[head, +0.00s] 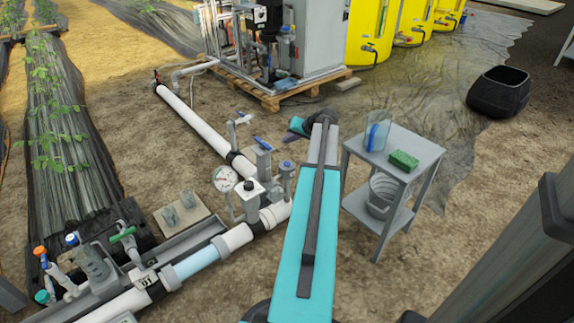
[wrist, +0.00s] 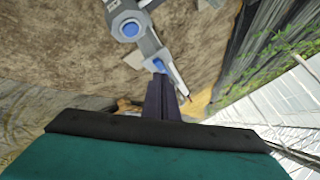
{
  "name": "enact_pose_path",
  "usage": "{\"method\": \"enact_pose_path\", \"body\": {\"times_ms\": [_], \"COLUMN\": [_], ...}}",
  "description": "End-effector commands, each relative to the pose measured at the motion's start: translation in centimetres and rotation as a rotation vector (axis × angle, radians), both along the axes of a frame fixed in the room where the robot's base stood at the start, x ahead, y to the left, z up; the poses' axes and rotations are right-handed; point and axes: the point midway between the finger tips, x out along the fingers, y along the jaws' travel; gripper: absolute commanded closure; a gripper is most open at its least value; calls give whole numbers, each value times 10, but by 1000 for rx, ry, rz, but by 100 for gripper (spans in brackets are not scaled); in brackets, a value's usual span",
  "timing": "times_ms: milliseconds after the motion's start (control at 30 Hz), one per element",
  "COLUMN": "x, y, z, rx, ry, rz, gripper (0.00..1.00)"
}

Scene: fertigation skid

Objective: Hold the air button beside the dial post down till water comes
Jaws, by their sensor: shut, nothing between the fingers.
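The round white dial (head: 226,179) stands on a post on the white pipe. My gripper (head: 289,137) is beyond and above these fittings, past the blue-topped posts, and partly hidden by my wrist. In the wrist view my dark fingers (wrist: 160,84) are together and empty. A blue round cap (wrist: 131,29) on a grey fitting and a smaller blue part (wrist: 159,65) show past the fingertips.
A grey side table (head: 372,148) with a clear jug and green sponge is right of my arm. A clear pipe section (head: 194,262) lies left. Bare soil surrounds the pipes.

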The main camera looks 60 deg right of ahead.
Motion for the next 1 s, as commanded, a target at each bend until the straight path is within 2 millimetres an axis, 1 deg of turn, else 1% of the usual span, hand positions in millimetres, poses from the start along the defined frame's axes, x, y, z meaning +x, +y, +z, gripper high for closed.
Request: {"method": "enact_pose_path", "body": {"times_ms": [267,800,1000], "x": [-2,-3,-3], "y": [-2,-2,-2], "z": [-14,-64,-79], "rx": [1,2,1], "ry": [1,0,1], "rz": [-4,-4,-4], "gripper": [100,100,100]}}
